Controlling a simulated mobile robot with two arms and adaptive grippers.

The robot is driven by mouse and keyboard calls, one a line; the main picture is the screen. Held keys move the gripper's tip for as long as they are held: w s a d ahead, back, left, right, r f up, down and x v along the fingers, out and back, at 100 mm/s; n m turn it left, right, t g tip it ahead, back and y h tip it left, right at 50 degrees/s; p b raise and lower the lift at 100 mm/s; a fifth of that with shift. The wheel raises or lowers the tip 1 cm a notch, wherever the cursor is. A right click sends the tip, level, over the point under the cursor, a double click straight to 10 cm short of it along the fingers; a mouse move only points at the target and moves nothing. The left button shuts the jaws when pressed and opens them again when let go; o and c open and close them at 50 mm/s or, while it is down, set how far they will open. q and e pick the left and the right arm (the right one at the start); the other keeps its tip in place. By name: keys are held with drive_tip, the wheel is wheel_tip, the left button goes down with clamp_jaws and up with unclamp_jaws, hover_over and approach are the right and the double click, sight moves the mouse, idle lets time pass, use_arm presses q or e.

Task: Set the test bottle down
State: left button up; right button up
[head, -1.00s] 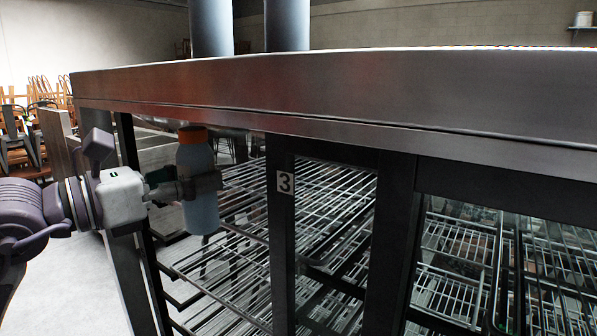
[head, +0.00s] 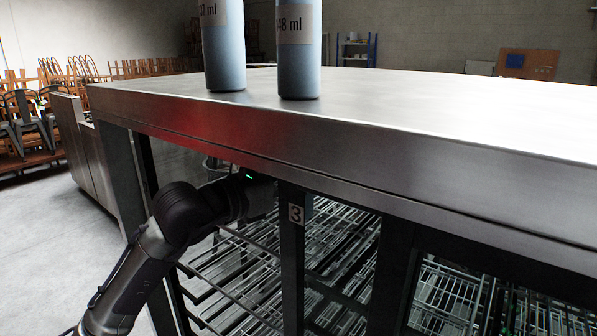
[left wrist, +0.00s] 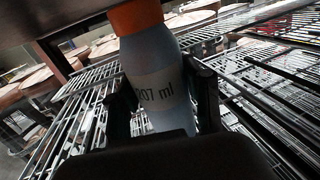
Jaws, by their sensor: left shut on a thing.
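The test bottle (left wrist: 155,75) shows in the left wrist view, blue-grey with an orange cap and a white label ending in "07 ml". My left gripper (left wrist: 165,110) is shut on its body, with one finger on each side. In the head view my left gripper (head: 262,196) reaches into the cabinet's left bay, under the steel top (head: 400,130). In that view the bottle is mostly or wholly hidden behind the gripper and the post marked 3 (head: 296,214). Wire shelves (head: 235,270) lie below and around it. I cannot tell whether the bottle touches a shelf. My right gripper is not in view.
Two similar labelled bottles, a left one (head: 224,55) and a right one (head: 299,60), stand on the steel top. A dark corner post (head: 150,200) and the post marked 3 bound the bay. Stacked chairs (head: 30,125) stand far left.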

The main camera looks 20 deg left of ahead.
use_arm(q)
drive_tip(key=shift+f, duration=0.3)
drive_tip(key=shift+s+a+r, duration=0.1)
drive_tip(key=shift+s+a, duration=0.1)
drive_tip(key=shift+a, duration=0.05)
drive_tip(key=shift+f+b, duration=0.3)
drive_tip(key=o, duration=1.3)
drive_tip(key=shift+d, duration=0.1)
drive_tip(key=shift+o, duration=0.2)
drive_tip(key=shift+r, duration=0.1)
